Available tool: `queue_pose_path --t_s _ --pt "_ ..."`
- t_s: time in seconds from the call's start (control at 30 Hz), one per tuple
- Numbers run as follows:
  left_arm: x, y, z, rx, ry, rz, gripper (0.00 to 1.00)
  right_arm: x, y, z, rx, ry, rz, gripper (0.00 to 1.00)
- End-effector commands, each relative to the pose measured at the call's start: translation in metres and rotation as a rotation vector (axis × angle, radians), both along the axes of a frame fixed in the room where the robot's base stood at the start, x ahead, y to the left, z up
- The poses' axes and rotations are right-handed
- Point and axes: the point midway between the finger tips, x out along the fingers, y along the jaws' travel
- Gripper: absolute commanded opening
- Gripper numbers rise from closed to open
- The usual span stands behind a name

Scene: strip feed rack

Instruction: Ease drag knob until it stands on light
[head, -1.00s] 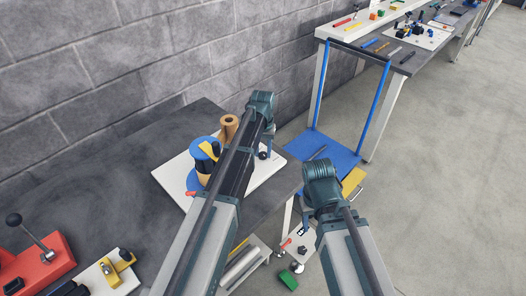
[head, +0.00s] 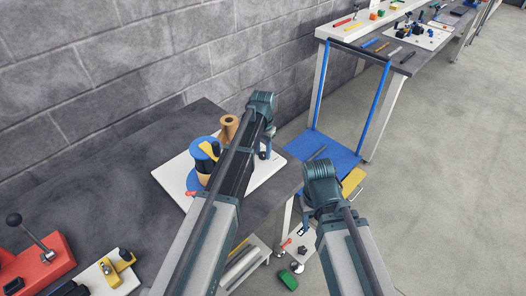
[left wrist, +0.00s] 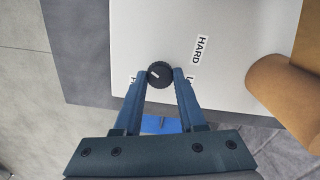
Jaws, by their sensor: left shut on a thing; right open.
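The drag knob (left wrist: 160,74) is small, round and black, with a short white mark on its left part in the left wrist view. It sits on a white board (left wrist: 225,18). My left gripper (left wrist: 160,80) is shut on the knob, one finger on each side. A label reading HARD (left wrist: 200,49) is printed right of the knob. Two other labels are mostly hidden by the fingers; the right one starts with L. In the head view my left gripper (head: 268,145) is at the board's right part. My right gripper (head: 304,220) is open, off the table's right side.
A tan cylinder (left wrist: 285,88) stands on the board to the right in the left wrist view. A red lever device (head: 40,262) is at the lower left. The dark table (head: 120,165) is clear between.

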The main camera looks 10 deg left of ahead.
Motion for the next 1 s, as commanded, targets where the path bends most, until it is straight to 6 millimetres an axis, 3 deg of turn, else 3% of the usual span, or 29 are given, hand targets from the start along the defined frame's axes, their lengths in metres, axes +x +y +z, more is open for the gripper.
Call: queue_pose_path --t_s 0.17,0.2,0.37,0.77,1.0 --pt "0.0 0.0 0.0 0.0 0.0 0.001 0.0 0.0 0.0 0.0 0.0 0.0 0.0 0.5" --pt "0.0 0.0 0.0 0.0 0.0 0.001 0.43 0.0 0.0 0.0 0.0 0.0 0.0 0.5" --pt "0.0 0.0 0.0 0.0 0.0 0.001 0.7 0.0 0.0 0.0 0.0 0.0 0.0 0.5" --pt "0.0 0.0 0.003 0.0 0.0 0.002 0.7 0.0 0.0 0.003 0.0 0.0 0.0 0.5" --pt "0.0 0.0 0.023 0.0 0.0 0.002 0.7 0.0 0.0 0.023 0.0 0.0 0.0 0.5"
